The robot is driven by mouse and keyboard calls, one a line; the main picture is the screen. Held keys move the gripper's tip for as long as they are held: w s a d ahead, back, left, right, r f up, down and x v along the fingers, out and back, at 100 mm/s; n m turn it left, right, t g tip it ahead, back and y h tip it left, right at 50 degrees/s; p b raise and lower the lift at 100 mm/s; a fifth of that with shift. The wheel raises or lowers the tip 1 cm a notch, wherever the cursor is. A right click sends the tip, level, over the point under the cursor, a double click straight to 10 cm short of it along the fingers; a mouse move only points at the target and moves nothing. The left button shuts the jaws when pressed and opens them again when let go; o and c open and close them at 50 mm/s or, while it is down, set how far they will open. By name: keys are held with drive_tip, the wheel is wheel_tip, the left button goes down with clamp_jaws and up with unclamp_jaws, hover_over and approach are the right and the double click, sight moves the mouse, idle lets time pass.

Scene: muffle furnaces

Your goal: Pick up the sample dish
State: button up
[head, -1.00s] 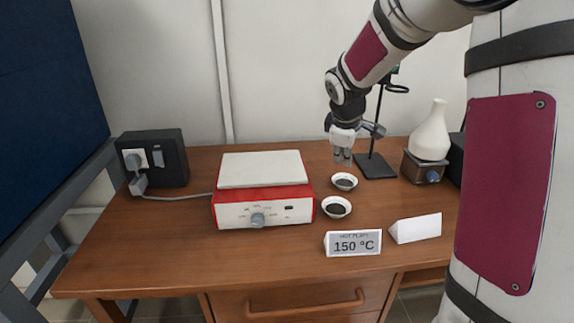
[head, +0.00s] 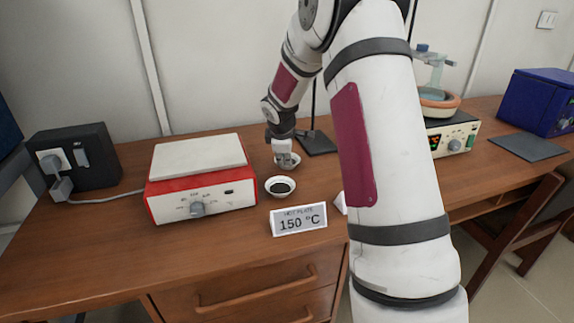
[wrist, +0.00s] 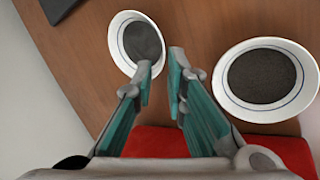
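Two small white dishes with dark grey contents stand on the wooden table. The near dish (head: 280,187) stands right of the hot plate and shows at the right in the wrist view (wrist: 265,80). The far dish (head: 297,160) is partly hidden behind my gripper (head: 284,161) in the head view; in the wrist view this dish (wrist: 137,40) is at upper left. My gripper (wrist: 161,62) is open, with a clear gap between its fingers. The left finger overlaps the far dish's lower rim in the wrist view; I cannot tell if they touch.
The red and white hot plate (head: 200,182) stands left of the dishes. A sign reading 150 °C (head: 299,220) stands in front of them. A black stand base (head: 316,143) is just behind and right of the far dish.

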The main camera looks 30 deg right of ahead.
sight(287, 168)
drive_tip(key=b+x, duration=0.1)
drive_tip(key=x, duration=0.4)
drive_tip(key=shift+d, duration=0.2)
drive_tip(key=shift+c, duration=0.3)
clamp_jaws()
drive_tip(key=shift+r, duration=0.1)
